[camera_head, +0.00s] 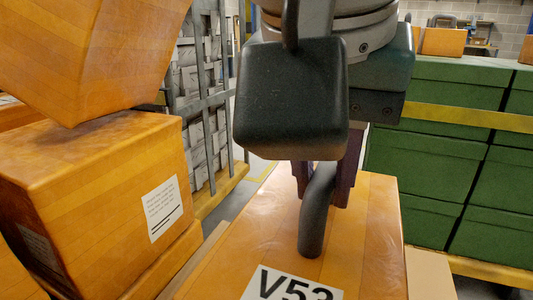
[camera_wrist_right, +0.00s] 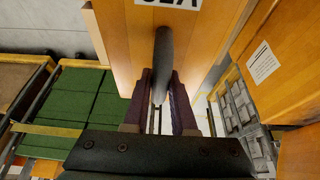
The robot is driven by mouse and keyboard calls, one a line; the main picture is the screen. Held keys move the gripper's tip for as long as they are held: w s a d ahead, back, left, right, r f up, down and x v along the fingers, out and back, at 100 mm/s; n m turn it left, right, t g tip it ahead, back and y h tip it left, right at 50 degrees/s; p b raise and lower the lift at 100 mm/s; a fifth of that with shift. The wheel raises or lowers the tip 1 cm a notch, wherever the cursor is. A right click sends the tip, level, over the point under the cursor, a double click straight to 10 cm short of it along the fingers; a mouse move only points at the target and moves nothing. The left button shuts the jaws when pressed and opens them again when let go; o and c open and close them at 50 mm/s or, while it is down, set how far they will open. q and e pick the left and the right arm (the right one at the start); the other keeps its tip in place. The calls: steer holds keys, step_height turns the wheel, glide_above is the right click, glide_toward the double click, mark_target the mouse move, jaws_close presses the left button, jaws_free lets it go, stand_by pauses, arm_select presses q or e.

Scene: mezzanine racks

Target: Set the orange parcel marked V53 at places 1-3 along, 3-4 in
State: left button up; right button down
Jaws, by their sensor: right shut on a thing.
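The orange parcel marked V53 (camera_head: 372,240) is in the lower middle of the head view, its label partly cut off by the bottom edge. A dark grey bar handle (camera_head: 312,225) stands up from its top. My right gripper (camera_head: 325,185) is shut on this handle, and its dark block hides part of the fingers. In the right wrist view, the fingers (camera_wrist_right: 160,110) close around the handle (camera_wrist_right: 164,55), with the parcel (camera_wrist_right: 205,40) beyond. Whether the parcel hangs free or rests on something cannot be told. My left gripper is not in view. No place markings can be read.
Orange boxes are on the left, one with a white label (camera_head: 95,200) and a tilted one above it (camera_head: 85,50). Green boxes (camera_head: 430,160) are stacked on the right behind a yellow beam (camera_head: 465,117). A grey mesh cage (camera_head: 205,100) stands behind.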

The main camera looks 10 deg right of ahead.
step_height(320, 180, down, 10)
steer(key=shift+f+b, duration=0.25)
steer(key=shift+b, duration=1)
steer(key=shift+f+b, duration=0.65)
steer(key=shift+f, duration=1.45)
steer(key=shift+w+f, duration=0.1)
steer(key=shift+f, duration=0.05)
steer(key=c, duration=0.7)
jaws_free()
